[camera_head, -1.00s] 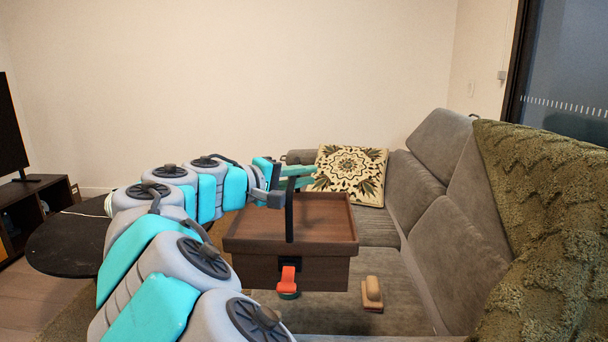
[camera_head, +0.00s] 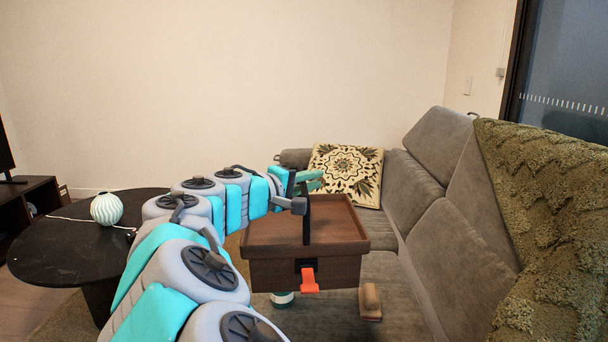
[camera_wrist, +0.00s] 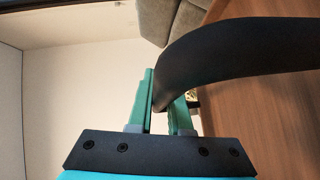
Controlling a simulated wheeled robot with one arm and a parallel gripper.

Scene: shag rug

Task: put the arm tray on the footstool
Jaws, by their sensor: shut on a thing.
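The arm tray is a brown wooden box-like tray (camera_head: 335,222) with a raised rim and a tall black handle (camera_head: 307,222). It hangs roughly level in front of the sofa seat in the head view. My gripper (camera_head: 306,181) is shut on the upper part of the handle. In the wrist view, the green fingers of my gripper (camera_wrist: 166,98) close around the curved black handle (camera_wrist: 230,55), with the tray's brown surface (camera_wrist: 270,110) at the right. An orange tab (camera_head: 309,281) shows on the tray's front. I cannot make out a footstool in either view.
The grey sofa (camera_head: 440,225) lies behind and to the right, with a patterned cushion (camera_head: 346,172) and green throw (camera_head: 545,190). A wooden brush (camera_head: 370,303) and a white-teal container (camera_head: 282,299) show near the tray.

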